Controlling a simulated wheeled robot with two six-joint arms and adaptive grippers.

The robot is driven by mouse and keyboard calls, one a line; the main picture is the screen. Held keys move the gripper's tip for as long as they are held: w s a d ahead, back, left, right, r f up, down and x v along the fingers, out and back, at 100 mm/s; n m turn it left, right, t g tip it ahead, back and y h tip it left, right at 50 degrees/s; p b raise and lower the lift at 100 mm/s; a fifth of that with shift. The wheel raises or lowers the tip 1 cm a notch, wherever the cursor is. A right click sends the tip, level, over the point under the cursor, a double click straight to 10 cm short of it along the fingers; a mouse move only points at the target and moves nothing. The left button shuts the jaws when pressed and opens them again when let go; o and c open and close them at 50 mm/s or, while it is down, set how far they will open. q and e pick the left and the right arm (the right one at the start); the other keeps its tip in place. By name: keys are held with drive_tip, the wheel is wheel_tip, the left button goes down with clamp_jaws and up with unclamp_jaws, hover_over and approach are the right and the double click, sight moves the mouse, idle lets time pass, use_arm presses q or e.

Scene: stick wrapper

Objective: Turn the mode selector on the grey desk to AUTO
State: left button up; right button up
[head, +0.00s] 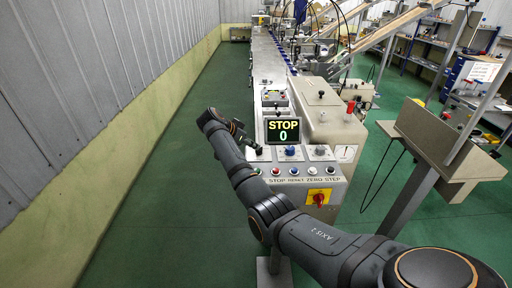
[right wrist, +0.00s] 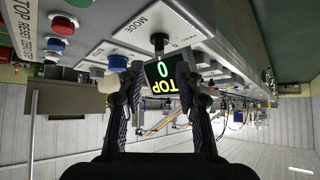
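The grey desk (head: 306,172) is a light grey control console in the middle of the head view. In the right wrist view, the mode selector (right wrist: 158,40) is a black knob on the desk (right wrist: 195,14) under the printed word MODE, with a scale around it. The scale's small lettering is mostly unreadable, so I cannot tell the setting. My right gripper (head: 252,142) reaches the desk's left side and covers the selector in the head view. In the right wrist view my right gripper (right wrist: 163,68) is open, its fingers apart, with the knob ahead between them and no visible contact. My left gripper is out of view.
A display (head: 283,130) reading STOP 0 stands just right of the gripper. A blue knob (head: 290,151), coloured push buttons and a red switch on a yellow plate (head: 318,197) are close by. Green floor left of the desk is clear.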

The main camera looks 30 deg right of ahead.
drive_tip(key=v, duration=0.6)
drive_tip(key=shift+a+r, duration=0.25)
drive_tip(key=shift+s, duration=0.1)
